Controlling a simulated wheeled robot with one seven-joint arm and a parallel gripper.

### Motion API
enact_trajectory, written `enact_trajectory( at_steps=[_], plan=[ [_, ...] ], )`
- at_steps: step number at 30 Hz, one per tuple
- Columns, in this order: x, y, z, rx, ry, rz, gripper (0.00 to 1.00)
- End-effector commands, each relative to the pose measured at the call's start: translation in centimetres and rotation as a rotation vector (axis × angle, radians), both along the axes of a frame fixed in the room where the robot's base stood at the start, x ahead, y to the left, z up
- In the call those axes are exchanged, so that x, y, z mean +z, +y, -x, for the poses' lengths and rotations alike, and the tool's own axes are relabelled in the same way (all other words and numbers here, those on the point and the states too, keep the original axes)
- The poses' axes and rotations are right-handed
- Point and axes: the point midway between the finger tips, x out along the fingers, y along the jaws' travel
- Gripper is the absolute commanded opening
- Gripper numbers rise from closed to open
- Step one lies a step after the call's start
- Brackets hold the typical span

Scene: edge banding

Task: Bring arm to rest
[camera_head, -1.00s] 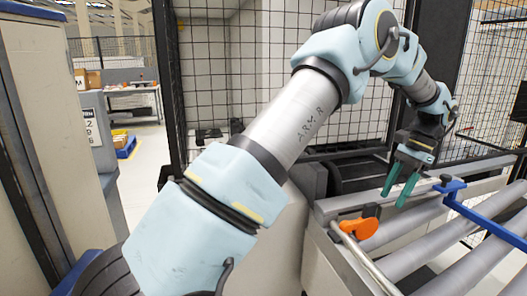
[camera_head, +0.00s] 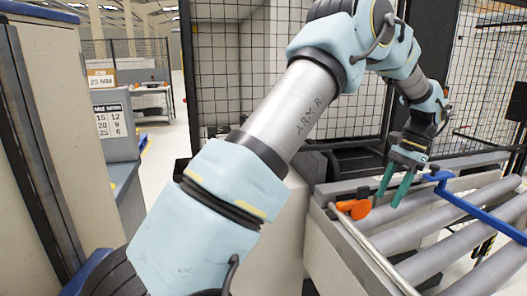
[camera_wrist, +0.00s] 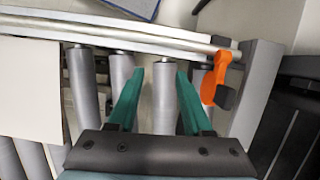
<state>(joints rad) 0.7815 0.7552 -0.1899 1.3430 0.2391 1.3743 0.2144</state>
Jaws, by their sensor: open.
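My gripper (camera_head: 396,188) has two green fingers, which are spread apart with nothing between them. It hangs at the end of my arm over the near end of the roller conveyor (camera_head: 440,222). In the wrist view my gripper (camera_wrist: 158,80) points down at the grey rollers (camera_wrist: 165,98), its fingers apart and empty. An orange clamp handle (camera_head: 354,209) sits on the conveyor's near corner, just left of the fingers in the head view. In the wrist view the orange handle (camera_wrist: 213,80) is right of the right finger. I cannot tell how high the fingers are above the rollers.
A blue bar (camera_head: 480,212) crosses the conveyor right of my gripper. Black mesh fencing (camera_head: 262,60) stands behind my arm. A grey cabinet (camera_head: 50,130) is close on the left. A pale panel (camera_wrist: 28,88) lies at the left in the wrist view. Open floor (camera_head: 165,165) shows at the back left.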

Motion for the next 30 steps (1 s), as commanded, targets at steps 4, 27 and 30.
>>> enact_trajectory(
  at_steps=[4,27,30],
  plan=[
    [0.2,2.8,-1.1,0.064,-0.016,0.023,0.5],
    [-1.1,35.7,4.3,0.978,-0.319,0.289,0.5],
    [-1.5,37.9,6.1,1.063,-0.355,0.307,0.5]
  ],
)
